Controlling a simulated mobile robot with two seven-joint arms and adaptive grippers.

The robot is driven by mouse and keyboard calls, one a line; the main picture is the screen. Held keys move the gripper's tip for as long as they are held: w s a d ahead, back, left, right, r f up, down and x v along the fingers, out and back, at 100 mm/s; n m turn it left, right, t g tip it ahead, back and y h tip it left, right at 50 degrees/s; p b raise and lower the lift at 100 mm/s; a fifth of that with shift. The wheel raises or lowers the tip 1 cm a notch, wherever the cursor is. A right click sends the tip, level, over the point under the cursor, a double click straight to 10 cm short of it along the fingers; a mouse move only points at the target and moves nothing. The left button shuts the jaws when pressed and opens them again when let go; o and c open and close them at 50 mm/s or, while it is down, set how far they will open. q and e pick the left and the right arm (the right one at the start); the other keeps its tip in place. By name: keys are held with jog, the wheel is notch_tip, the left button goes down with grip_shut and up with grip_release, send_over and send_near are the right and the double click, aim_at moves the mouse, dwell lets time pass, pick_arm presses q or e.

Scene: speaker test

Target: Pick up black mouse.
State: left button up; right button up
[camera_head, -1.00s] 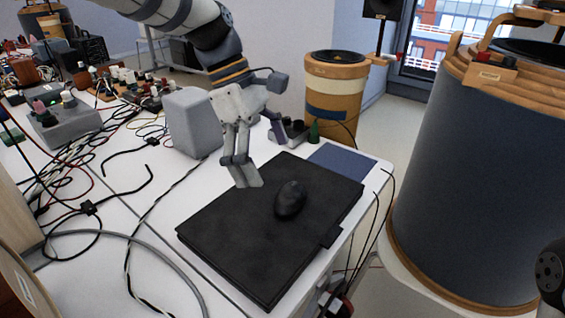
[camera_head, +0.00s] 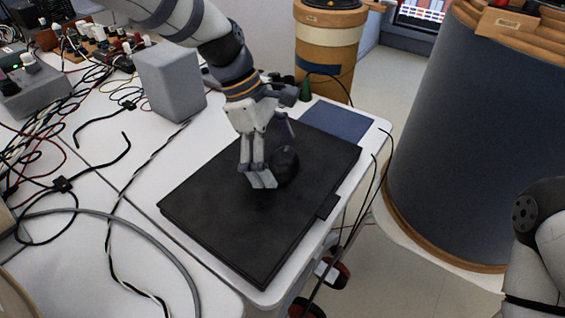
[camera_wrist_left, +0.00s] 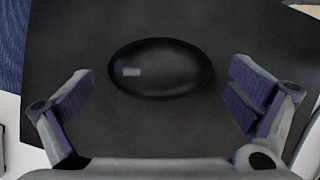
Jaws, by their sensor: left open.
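The black mouse (camera_head: 287,160) lies on a flat black case (camera_head: 225,235) on the white table, and my left gripper partly hides it in the head view. My left gripper (camera_head: 262,180) is over the case, right at the mouse, pointing down. In the left wrist view the mouse (camera_wrist_left: 160,70) is a dark oval with a small light patch. The spread purple-padded fingers of my left gripper (camera_wrist_left: 163,98) stand to either side of it, lower in the picture, with clear gaps and no contact seen. My right gripper is out of view.
A grey box (camera_head: 171,80) stands behind left of the case. Loose cables (camera_head: 120,200) cover the table's left side. A blue pad (camera_head: 336,120) lies beyond the case. A large dark drum (camera_head: 450,150) stands right of the table. My right arm shows at the right edge.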

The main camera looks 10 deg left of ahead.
pick_arm(q)
jog(key=shift+r, duration=0.1)
jog(key=c, duration=1.2)
jog(key=shift+o, duration=0.2)
